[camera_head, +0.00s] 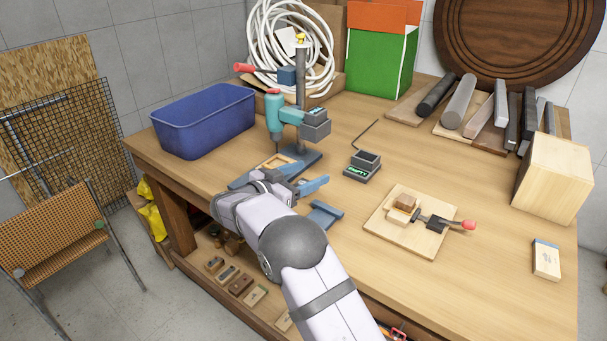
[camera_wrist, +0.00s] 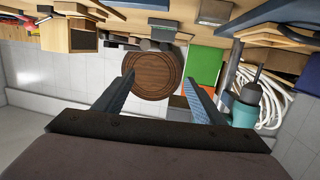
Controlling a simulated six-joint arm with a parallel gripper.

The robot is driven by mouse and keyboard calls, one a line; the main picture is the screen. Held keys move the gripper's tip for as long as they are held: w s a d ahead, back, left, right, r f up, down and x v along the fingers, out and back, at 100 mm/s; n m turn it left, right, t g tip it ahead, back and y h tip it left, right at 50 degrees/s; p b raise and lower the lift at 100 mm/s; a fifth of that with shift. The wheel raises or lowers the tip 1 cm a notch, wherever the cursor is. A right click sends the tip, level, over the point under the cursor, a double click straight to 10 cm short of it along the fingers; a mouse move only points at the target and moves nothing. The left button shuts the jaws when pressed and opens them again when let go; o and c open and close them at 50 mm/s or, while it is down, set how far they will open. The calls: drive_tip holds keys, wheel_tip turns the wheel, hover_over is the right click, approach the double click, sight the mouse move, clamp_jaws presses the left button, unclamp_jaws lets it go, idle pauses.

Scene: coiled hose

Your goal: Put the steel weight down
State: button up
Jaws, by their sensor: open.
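My gripper (camera_head: 312,174) is open above the bench, beside the drill press. In the wrist view, my gripper's two fingers (camera_wrist: 158,78) stand wide apart with nothing between them. I cannot pick out the steel weight for certain. A small dark grey block (camera_head: 366,159) sits on a scale (camera_head: 361,172) with a green display, right of my gripper and apart from it; it may be the weight. A grey block (camera_wrist: 215,12) shows at the top of the upside-down wrist view.
A drill press (camera_head: 290,115) stands behind my gripper, and a blue bin (camera_head: 205,125) is left of it. A blue-grey bracket (camera_head: 322,214) lies in front. A wooden board with a clamp (camera_head: 383,225) is at the right. Bare bench (camera_head: 330,140) lies behind the scale.

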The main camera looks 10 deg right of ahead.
drive_tip(key=w+a+f+n+y, duration=0.1)
drive_tip(key=f+y, duration=0.1)
drive_tip(key=a+f+n+y, duration=0.1)
drive_tip(key=f+y, duration=0.1)
drive_tip(key=w+a+f+n+y, duration=0.1)
drive_tip(key=a+f, duration=0.1)
drive_tip(key=f, duration=0.1)
drive_tip(key=shift+w+n+t+y, duration=0.3)
drive_tip(key=shift+n+t+y, duration=0.1)
drive_tip(key=shift+p+x, duration=1.5)
drive_tip(key=shift+x, duration=2.2)
drive_tip(key=shift+r, duration=0.15)
drive_tip(key=c, duration=1.4)
drive_tip(key=shift+w+r, duration=0.1)
drive_tip(key=shift+w, duration=0.05)
clamp_jaws()
wheel_tip(320, 180, up, 10)
drive_tip(key=shift+b, duration=0.45)
